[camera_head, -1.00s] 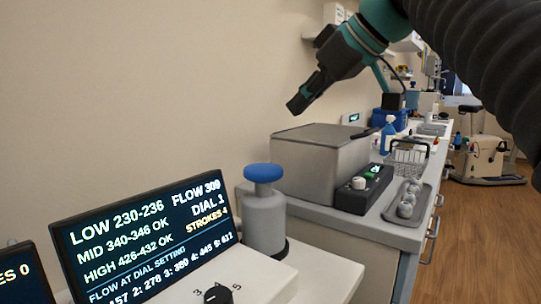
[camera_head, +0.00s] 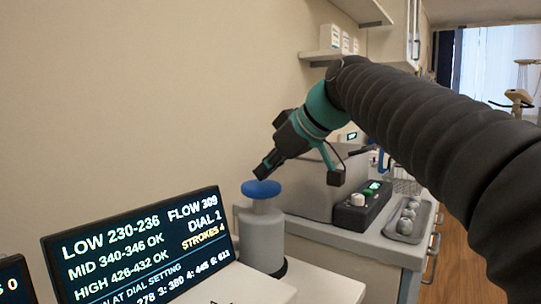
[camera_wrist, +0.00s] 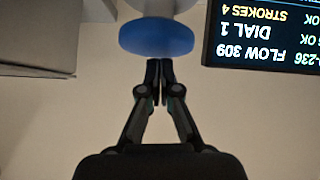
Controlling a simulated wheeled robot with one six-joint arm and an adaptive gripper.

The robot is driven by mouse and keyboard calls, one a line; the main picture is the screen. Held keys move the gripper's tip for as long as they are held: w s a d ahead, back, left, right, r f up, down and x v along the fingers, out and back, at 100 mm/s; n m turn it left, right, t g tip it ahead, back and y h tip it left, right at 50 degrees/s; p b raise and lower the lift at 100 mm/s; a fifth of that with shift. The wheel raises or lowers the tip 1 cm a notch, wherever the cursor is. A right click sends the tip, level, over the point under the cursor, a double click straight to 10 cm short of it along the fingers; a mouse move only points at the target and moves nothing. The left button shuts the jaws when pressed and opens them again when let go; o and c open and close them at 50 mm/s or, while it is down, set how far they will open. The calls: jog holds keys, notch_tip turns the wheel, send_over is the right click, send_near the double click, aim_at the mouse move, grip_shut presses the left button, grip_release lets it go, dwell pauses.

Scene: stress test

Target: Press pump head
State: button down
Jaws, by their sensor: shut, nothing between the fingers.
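The pump is a grey bottle-shaped body (camera_head: 262,236) with a round blue pump head (camera_head: 261,190) on top. My gripper (camera_head: 262,173) is shut and empty, its fingertips pointing down just above the blue head. In the wrist view the shut fingertips (camera_wrist: 160,63) are close to the edge of the blue head (camera_wrist: 156,40); I cannot tell whether they touch. The display (camera_head: 140,245) beside the pump reads FLOW 309, DIAL 1, STROKES 4, with MID and HIGH marked OK and LOW 230-236 without OK.
A grey box (camera_head: 310,188) stands behind the pump on the counter. Near it are a control unit with a white knob (camera_head: 358,200) and a tray of metal balls (camera_head: 408,219). A second screen (camera_head: 12,280) is at the left edge.

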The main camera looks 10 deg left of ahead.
aim_at(271, 188)
jog(key=shift+f, duration=0.35)
jog(key=shift+f+b, duration=1.45)
jog(key=shift+f, duration=0.45)
jog(key=r+p, duration=0.3)
jog(key=r, duration=0.1)
jog(key=shift+s+r+p, duration=0.2)
jog(key=shift+r+p, duration=0.1)
jog(key=shift+p, duration=0.1)
jog(key=v, duration=1)
